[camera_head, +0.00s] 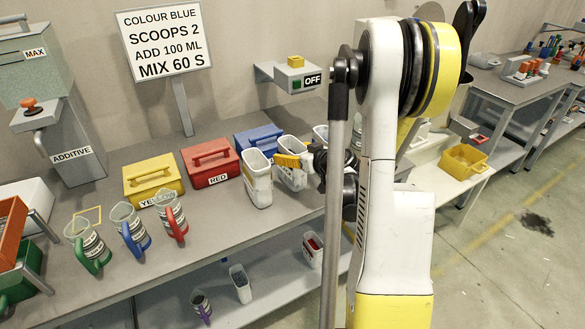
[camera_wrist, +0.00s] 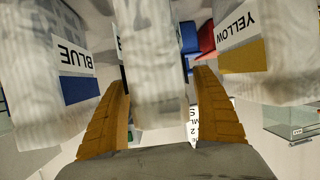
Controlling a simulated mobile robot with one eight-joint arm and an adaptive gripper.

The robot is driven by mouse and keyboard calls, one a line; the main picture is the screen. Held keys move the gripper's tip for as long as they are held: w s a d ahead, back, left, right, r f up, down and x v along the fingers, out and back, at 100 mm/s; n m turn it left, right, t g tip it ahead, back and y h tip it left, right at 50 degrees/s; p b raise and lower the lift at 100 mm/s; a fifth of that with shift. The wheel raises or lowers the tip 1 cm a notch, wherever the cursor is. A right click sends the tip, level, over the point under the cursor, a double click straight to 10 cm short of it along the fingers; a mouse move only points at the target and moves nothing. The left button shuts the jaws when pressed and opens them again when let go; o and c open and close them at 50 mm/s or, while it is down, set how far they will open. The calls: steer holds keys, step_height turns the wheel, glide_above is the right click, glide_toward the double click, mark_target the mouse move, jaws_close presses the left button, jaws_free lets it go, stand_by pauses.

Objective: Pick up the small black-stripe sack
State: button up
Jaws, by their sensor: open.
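In the wrist view three pale sacks stand side by side. The left sack (camera_wrist: 45,60) carries a BLUE label and blue stripe. The right sack (camera_wrist: 265,40) carries a YELLOW label and yellow stripe. The narrow middle sack (camera_wrist: 150,55) is seen nearly edge-on, with a dark strip at its left edge; its label cannot be read. My gripper (camera_wrist: 161,82) is open, with one yellow-brown finger on each side of the middle sack. Whether the fingers touch it is unclear. In the head view my gripper (camera_head: 298,161) is at the row of white sacks, partly hidden by my arm.
Yellow (camera_head: 153,183) and red (camera_head: 210,163) lidded boxes stand left of the sacks on the grey bench (camera_head: 225,215). Several measuring jugs (camera_head: 132,230) stand at its front left. More white containers (camera_head: 240,284) are on the lower shelf.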

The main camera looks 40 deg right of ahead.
steer(key=c, duration=1.5)
steer(key=shift+r, duration=0.15)
